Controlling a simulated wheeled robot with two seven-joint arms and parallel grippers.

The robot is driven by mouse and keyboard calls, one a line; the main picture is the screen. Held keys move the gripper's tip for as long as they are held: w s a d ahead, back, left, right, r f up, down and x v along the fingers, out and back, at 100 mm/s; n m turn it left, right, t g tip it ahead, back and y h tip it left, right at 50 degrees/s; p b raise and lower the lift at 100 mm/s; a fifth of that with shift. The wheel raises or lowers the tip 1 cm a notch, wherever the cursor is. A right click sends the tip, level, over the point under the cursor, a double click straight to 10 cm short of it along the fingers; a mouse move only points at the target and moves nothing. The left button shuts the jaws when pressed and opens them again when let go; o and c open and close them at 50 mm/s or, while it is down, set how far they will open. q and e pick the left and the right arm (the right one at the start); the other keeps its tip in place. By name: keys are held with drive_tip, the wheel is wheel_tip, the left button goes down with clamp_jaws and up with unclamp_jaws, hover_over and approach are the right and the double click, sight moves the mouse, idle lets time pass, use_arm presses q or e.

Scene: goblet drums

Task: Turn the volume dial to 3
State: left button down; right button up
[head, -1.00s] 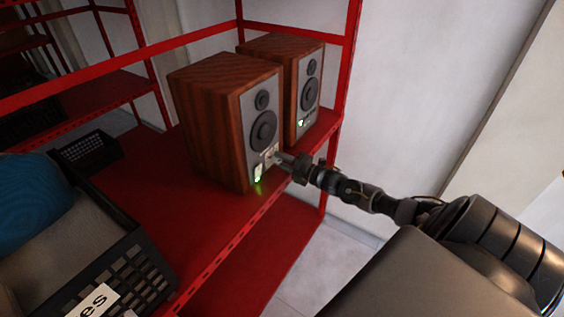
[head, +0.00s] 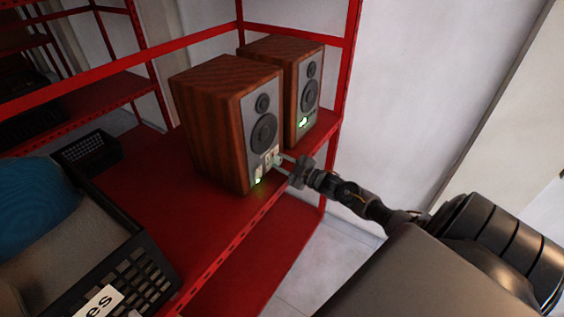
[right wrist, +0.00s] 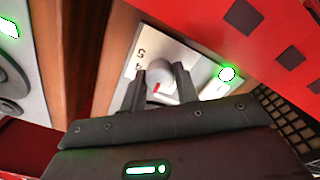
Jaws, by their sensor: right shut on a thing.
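The volume dial (right wrist: 160,72) is a pale round knob with a red mark, on a light panel with printed numbers; a 5 and what looks like a 4 show beside it. It sits low on the front of the nearer wooden speaker (head: 213,120). My right gripper (right wrist: 158,82) is shut on the dial, one finger on each side. In the head view my right gripper (head: 281,164) reaches the speaker's lower front from the right. The number the dial points to cannot be read. My left gripper is not in view.
A second speaker (head: 308,95) stands just behind the first. Both rest on a red metal shelf (head: 150,200) with an upright post at the right. A black crate (head: 125,270) and a small black basket (head: 90,150) stand at the left. A green light (right wrist: 227,74) glows near the dial.

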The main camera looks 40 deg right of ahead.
drive_tip(key=m+p, duration=0.1)
drive_tip(key=m, duration=0.4)
drive_tip(key=shift+h, duration=0.3)
idle(0.4)
drive_tip(key=o, duration=1)
drive_tip(key=shift+c, duration=0.2)
drive_tip(key=shift+s+d+f, duration=0.1)
drive_tip(key=shift+s+f, duration=0.05)
drive_tip(key=shift+s, duration=0.4)
drive_tip(key=b+v, duration=0.2)
drive_tip(key=v, duration=0.7)
drive_tip(key=shift+s, duration=0.35)
drive_tip(key=shift+d, duration=0.15)
